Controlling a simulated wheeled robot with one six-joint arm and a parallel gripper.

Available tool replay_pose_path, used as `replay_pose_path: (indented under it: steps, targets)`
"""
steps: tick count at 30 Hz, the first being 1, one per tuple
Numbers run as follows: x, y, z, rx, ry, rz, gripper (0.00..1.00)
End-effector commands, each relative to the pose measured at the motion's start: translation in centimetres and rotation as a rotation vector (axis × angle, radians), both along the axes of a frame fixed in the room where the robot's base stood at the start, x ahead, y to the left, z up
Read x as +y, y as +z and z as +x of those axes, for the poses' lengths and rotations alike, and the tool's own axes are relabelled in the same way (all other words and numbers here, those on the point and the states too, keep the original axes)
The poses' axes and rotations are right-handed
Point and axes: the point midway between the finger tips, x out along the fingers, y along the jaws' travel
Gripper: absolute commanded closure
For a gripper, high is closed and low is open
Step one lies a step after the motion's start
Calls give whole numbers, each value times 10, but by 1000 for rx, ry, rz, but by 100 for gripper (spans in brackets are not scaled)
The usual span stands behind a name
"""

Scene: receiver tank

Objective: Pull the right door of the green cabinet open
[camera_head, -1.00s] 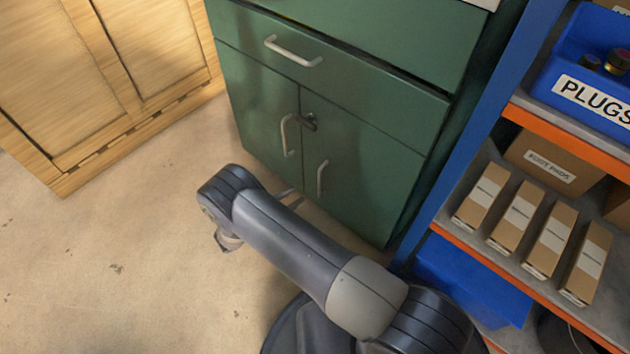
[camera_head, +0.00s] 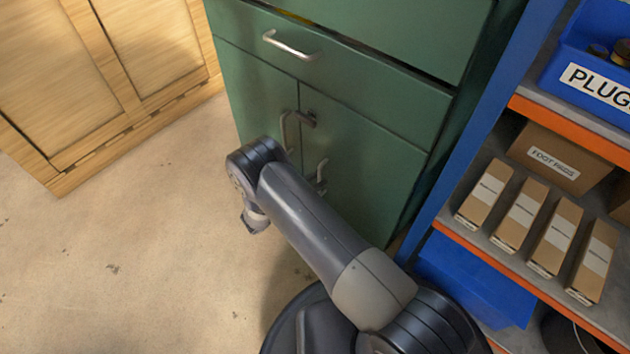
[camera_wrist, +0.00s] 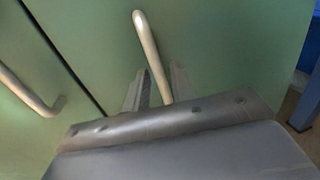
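The green cabinet (camera_head: 330,72) stands ahead, with its right door (camera_head: 372,165) flush and closed. A dark fitting (camera_head: 307,118) sits at the upper inner corner of the right door, near the seam. The right door's pale bar handle (camera_wrist: 148,45) is upright in the wrist view; in the head view it is partly hidden by my arm. My gripper (camera_wrist: 157,85) is open, with one finger on each side of the handle's lower part and small gaps visible. The left door's handle (camera_wrist: 25,92) is left of the seam.
A drawer with a horizontal handle (camera_head: 290,46) is above the doors. A blue shelf rack (camera_head: 465,135) with boxes stands close on the right. A wooden cabinet (camera_head: 95,85) is at the left. The floor (camera_head: 130,250) in front of it is clear.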

Motion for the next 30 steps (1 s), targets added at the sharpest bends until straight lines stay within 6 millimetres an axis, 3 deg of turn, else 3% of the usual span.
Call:
replay_pose_path:
  steps: [9,23,30]
  targets:
    - [0,0,0,0,0,0,100]
    - [0,0,-1,1,2,-1,100]
    - [9,1,-16,3,64,-3,100]
